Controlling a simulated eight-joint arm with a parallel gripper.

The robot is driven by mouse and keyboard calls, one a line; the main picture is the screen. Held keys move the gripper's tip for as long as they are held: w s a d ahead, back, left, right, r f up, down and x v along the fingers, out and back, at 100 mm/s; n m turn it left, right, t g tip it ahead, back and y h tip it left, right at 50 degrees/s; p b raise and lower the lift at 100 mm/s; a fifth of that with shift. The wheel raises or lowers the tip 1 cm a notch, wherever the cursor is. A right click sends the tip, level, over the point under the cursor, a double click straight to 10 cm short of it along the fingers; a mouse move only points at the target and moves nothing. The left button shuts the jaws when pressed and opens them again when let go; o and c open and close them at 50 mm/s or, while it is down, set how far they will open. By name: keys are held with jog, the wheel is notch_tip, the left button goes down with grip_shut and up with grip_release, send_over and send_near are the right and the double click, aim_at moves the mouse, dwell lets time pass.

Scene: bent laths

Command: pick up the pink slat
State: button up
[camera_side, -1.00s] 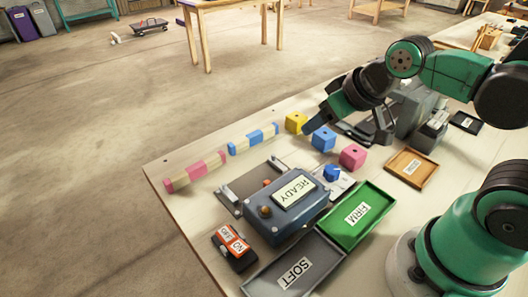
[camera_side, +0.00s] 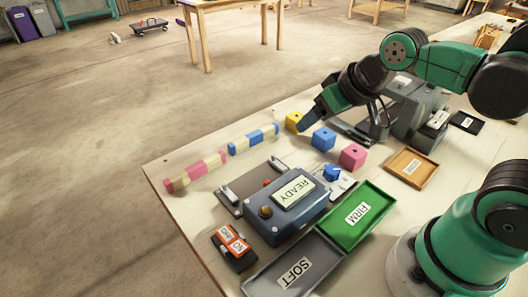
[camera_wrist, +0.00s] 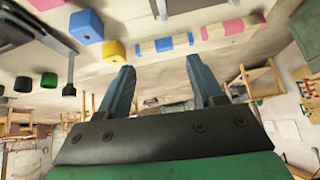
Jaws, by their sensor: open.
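The pink slat (camera_side: 197,171) is a lath banded in pink and cream, lying near the table's far left corner. It also shows at the upper right of the wrist view (camera_wrist: 233,27). A blue and cream banded slat (camera_side: 253,139) lies beside its right end. My gripper (camera_wrist: 160,70) is open, with nothing between its two blue-grey fingers. In the side view my gripper (camera_side: 328,104) is above the table's far edge, near the yellow cube and well to the right of the pink slat.
Yellow (camera_side: 294,121), blue (camera_side: 323,138) and pink (camera_side: 352,156) cubes stand between the slats and my arm. A blue READY box (camera_side: 286,212), green FIRM tray (camera_side: 359,216), grey SOFT tray (camera_side: 294,272), brown tray (camera_side: 412,168) and orange-black switch box (camera_side: 233,247) occupy the front.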

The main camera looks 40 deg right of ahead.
jog(key=w+a+r+m+g+y, duration=0.1)
jog(key=w+a+r+m+g, duration=0.15)
jog(key=w+m, duration=0.25)
jog(key=m+g+y, duration=0.2)
jog(key=m+g, duration=0.1)
jog(key=m, duration=0.5)
send_near(197, 166)
jog(key=f+m, duration=0.2)
jog(key=w+f+m+g+y, duration=0.1)
jog(key=m, duration=0.1)
jog(key=shift+w+a+f, duration=0.15)
jog(key=shift+a+f, duration=0.1)
jog(key=shift+f, duration=0.15)
jog(key=shift+x, duration=2.95)
grip_shut()
